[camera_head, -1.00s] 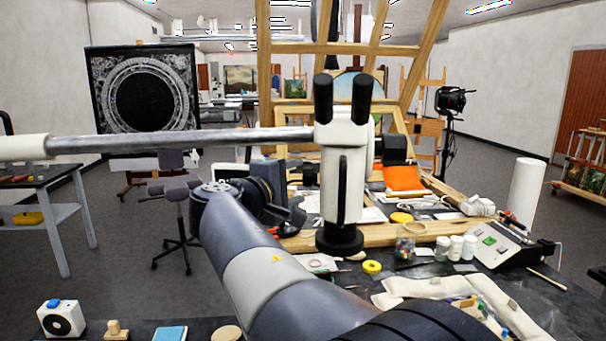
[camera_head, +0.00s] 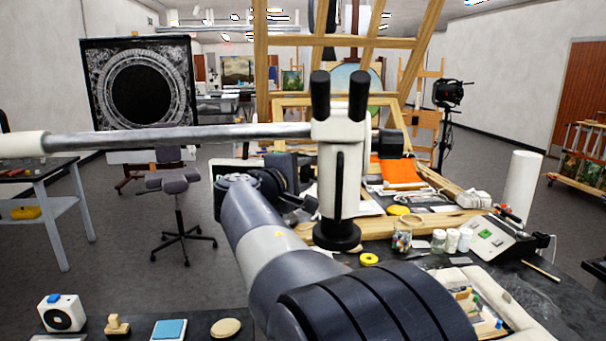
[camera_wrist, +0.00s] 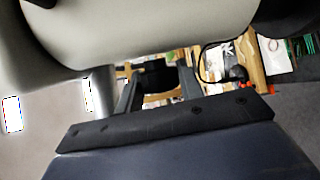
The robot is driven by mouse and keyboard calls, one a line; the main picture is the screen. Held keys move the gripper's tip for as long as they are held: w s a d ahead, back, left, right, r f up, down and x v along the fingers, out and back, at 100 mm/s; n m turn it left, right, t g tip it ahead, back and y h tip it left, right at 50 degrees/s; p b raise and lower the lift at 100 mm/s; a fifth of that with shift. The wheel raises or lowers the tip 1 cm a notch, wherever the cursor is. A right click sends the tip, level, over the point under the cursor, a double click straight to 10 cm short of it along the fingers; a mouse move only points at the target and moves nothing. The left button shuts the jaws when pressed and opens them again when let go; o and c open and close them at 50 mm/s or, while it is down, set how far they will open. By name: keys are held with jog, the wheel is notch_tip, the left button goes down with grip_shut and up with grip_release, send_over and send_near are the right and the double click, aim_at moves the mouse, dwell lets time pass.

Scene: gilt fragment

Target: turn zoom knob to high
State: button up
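The white stereo microscope (camera_head: 342,170) hangs on a metal boom, with black eyepieces on top and a black ring (camera_head: 337,236) at its foot. A black round housing (camera_head: 389,143) sticks out on its right side. No zoom marking is readable, and I cannot tell which part is the zoom knob. My gripper (camera_head: 306,204) is just left of the microscope's lower body, partly hidden by my arm. In the wrist view, my gripper (camera_wrist: 158,82) has its two fingers apart, with a dark round part (camera_wrist: 155,73) seen between them; contact is unclear. The pale body (camera_wrist: 170,35) fills the top.
The metal boom (camera_head: 190,138) runs left from the microscope. Below is a cluttered bench with a yellow tape roll (camera_head: 369,259), jars (camera_head: 452,240) and a control box (camera_head: 497,238). A stool (camera_head: 178,205) stands on the open floor at left.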

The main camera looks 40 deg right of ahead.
jog(key=c, duration=0.4)
jog(key=b, duration=0.2)
jog(key=shift+f+b, duration=0.3)
jog(key=shift+f+h+b, duration=0.1)
jog(key=shift+h+b, duration=0.3)
jog(key=shift+b, duration=0.3)
jog(key=m+t+h+b, duration=0.1)
jog(key=b, duration=0.5)
jog(key=shift+f+h, duration=0.15)
jog(key=shift+h, duration=0.15)
jog(key=m+h+b, duration=0.2)
jog(key=h+b, duration=0.2)
jog(key=b, duration=1)
jog(key=shift+m+b, duration=0.3)
jog(key=shift+b, duration=0.05)
jog(key=h+b, duration=0.1)
jog(key=b, duration=0.2)
jog(key=shift+r+m, duration=0.2)
jog(key=shift+m, duration=0.2)
jog(key=shift+r+m+g+h+b, duration=0.1)
jog(key=shift+m+g+h+b, duration=0.2)
jog(key=shift+h+b, duration=0.3)
jog(key=shift+r+b, duration=0.2)
jog(key=shift+b, duration=0.25)
